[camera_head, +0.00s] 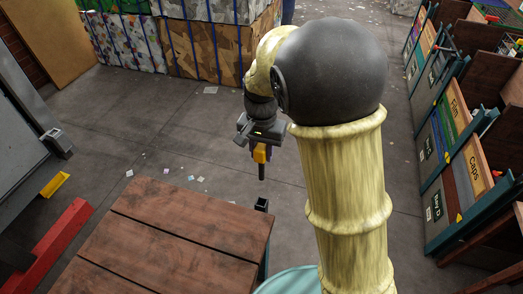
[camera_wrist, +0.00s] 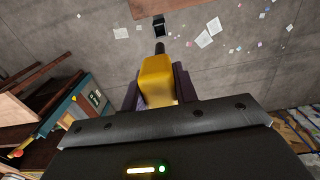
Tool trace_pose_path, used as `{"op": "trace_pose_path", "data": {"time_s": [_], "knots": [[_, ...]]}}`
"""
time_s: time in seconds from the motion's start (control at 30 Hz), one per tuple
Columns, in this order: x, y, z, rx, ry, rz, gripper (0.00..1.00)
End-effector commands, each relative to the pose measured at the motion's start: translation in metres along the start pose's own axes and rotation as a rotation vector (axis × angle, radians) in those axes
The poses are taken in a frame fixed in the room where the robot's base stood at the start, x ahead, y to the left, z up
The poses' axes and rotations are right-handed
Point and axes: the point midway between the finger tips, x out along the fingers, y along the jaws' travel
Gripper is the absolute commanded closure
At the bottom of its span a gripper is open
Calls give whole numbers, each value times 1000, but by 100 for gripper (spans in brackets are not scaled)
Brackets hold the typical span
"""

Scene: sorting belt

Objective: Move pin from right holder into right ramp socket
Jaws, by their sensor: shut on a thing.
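My gripper (camera_head: 260,148) is shut on the pin, which has a yellow block-like grip (camera_head: 261,155) and a dark shaft pointing down. In the wrist view the pin's yellow grip (camera_wrist: 157,80) sits between the two dark fingers, with the shaft end pointing away from the gripper. A small dark square socket (camera_head: 262,205) stands at the right edge of the wooden ramp top (camera_head: 165,245), below the pin in the head view. In the wrist view this socket (camera_wrist: 158,26) shows just beyond the shaft tip, apart from it. No holder is clearly recognisable.
Bins with signs (camera_head: 462,165) line the right side. Bales (camera_head: 205,45) stand at the back. A grey machine (camera_head: 25,125) and a red beam (camera_head: 55,245) are at the left. The floor around the gripper is open, with scattered paper scraps.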

Motion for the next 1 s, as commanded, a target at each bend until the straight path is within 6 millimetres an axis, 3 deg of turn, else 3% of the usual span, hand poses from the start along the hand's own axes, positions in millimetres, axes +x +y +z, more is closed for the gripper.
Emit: {"op": "trace_pose_path", "data": {"time_s": [1.0], "knots": [[-86,0,0,0,2,-1,100]]}}
